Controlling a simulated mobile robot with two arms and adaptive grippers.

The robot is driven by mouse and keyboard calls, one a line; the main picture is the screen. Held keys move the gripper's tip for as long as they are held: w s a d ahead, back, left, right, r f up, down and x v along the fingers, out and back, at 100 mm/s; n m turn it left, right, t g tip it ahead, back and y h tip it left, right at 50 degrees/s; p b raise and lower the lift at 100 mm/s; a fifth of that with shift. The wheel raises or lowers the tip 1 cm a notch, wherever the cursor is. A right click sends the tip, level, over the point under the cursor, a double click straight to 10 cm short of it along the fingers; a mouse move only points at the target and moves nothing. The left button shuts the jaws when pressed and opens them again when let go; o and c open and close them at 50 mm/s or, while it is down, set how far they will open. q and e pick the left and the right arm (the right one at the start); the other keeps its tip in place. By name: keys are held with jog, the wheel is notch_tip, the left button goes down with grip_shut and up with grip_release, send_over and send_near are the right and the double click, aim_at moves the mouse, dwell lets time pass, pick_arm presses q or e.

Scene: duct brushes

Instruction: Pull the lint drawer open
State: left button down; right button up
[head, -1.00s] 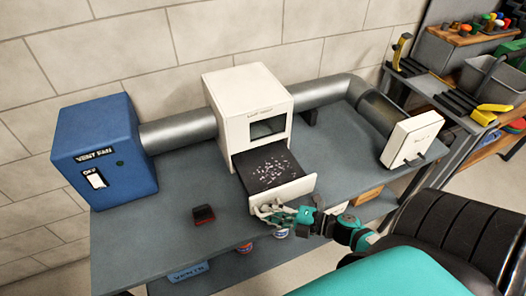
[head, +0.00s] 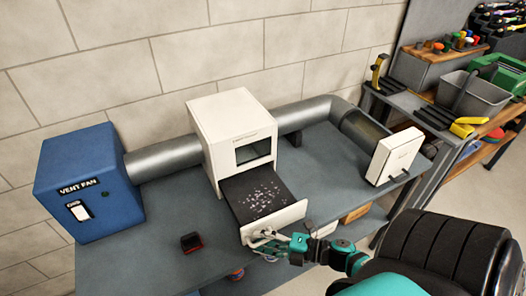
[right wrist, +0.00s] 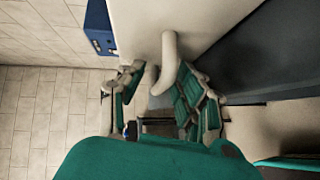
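The lint drawer (head: 257,197) is a dark tray with pale lint specks and a white front (head: 285,215). It stands pulled far out of the white lint box (head: 230,130). My right gripper (head: 268,239) is at the drawer front, around its handle. In the right wrist view the pale curved handle (right wrist: 169,50) stands between my two green-and-grey fingers (right wrist: 158,92). The fingers are apart, with a gap on the left side of the handle; the right finger is close to it or touching. My left gripper is not in view.
The blue vent fan box (head: 92,180) stands at left, with a metal duct (head: 165,160) running to the white box. A small dark red-topped object (head: 192,243) lies on the grey bench (head: 150,252). A white panel (head: 395,155) stands at right. A grey bin (head: 474,96) is beyond.

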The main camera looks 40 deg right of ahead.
jog(key=v, duration=1.2)
